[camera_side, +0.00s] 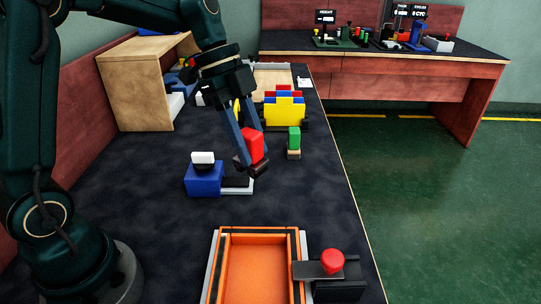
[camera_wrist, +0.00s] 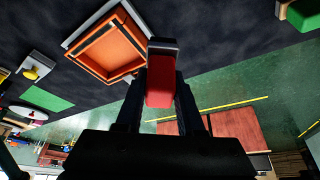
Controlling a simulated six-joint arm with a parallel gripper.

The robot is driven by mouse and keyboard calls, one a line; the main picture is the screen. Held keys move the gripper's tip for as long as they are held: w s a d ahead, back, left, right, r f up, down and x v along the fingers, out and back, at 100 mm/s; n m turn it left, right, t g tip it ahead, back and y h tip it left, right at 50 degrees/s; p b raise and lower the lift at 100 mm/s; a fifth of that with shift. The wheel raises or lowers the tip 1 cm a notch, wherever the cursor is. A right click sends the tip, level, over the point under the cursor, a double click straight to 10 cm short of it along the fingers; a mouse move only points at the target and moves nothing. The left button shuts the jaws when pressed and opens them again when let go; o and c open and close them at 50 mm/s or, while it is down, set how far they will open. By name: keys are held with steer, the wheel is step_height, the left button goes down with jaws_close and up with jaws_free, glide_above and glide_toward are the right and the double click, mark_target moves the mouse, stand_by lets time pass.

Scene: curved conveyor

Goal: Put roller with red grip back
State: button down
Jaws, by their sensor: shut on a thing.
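My gripper (camera_side: 252,160) is shut on the red grip (camera_side: 254,144) of the roller, held in the air above the dark table. In the wrist view the red grip (camera_wrist: 160,82) sits between my fingers, with a dark grey end (camera_wrist: 163,45) beyond it. The roller's lower part is partly hidden by my fingertip in the side view. Below and left of it are a blue block with a white-topped dark piece (camera_side: 204,178) and a flat dark-and-white plate (camera_side: 238,186). I cannot tell whether the roller touches the plate.
A green-gripped block (camera_side: 293,140) stands to the right. Behind is a rack of yellow, red and blue pieces (camera_side: 285,112). An orange tray (camera_side: 226,268) lies in front, beside a black fixture with a red knob (camera_side: 332,261). A wooden shelf (camera_side: 140,95) stands at back left. The table between them is clear.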

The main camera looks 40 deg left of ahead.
steer(key=w+a+n+t+y, duration=0.1)
steer(key=w+a+n+t, duration=0.1)
steer(key=w+a+n, duration=0.45)
steer(key=shift+n, duration=0.35)
steer(key=shift+w+d+f, duration=0.5)
steer(key=shift+d+f, duration=1.1)
steer(key=shift+f, duration=0.4)
steer(key=shift+w+d+f, duration=0.5)
steer(key=shift+d+f, duration=1.05)
steer(key=shift+f, duration=0.45)
steer(key=shift+w+d+f, duration=0.5)
steer(key=shift+d+f, duration=1.1)
steer(key=shift+f, duration=0.4)
steer(key=shift+f, duration=0.1)
steer(key=c, duration=0.5)
jaws_free()
